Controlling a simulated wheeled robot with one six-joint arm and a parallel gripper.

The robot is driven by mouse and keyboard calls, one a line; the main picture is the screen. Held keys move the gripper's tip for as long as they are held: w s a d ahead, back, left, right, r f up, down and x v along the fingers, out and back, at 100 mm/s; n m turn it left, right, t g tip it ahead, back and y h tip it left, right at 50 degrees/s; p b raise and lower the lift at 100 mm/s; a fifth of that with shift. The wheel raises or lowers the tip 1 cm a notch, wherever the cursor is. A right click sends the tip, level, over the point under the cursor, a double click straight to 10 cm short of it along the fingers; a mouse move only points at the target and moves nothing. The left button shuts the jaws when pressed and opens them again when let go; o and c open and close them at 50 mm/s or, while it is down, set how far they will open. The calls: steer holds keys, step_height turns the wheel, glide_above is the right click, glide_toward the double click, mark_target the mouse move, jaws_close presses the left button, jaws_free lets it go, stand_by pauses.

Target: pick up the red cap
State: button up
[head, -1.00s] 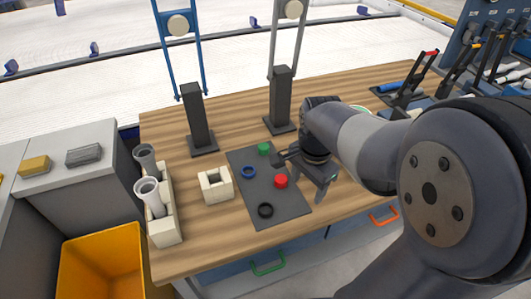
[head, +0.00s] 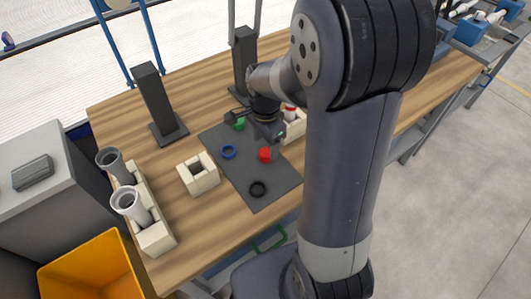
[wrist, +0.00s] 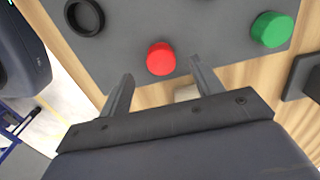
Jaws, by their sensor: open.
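The red cap (head: 265,155) lies on the dark grey mat (head: 262,199) on the wooden table. In the wrist view the red cap (wrist: 161,59) sits just beyond the fingertips, between their lines. My gripper (wrist: 157,68) is open and empty, and it shows above the mat's right side in the head view (head: 262,128). A green cap (head: 239,124), a blue ring (head: 228,152) and a black ring (head: 258,189) lie on the same mat, apart from the red cap.
A cream block (head: 199,176) stands left of the mat. A cream holder (head: 155,238) with grey pipes is at the table's left edge. Two dark posts (head: 157,105) (head: 245,65) stand behind the mat. A white piece with a red top (head: 290,113) stands right of my gripper.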

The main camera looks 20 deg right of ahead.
mark_target(266, 152)
step_height(266, 152, down, 4)
steer(key=shift+w+d+f, duration=0.1)
steer(key=shift+c, duration=0.3)
steer(key=c, duration=1)
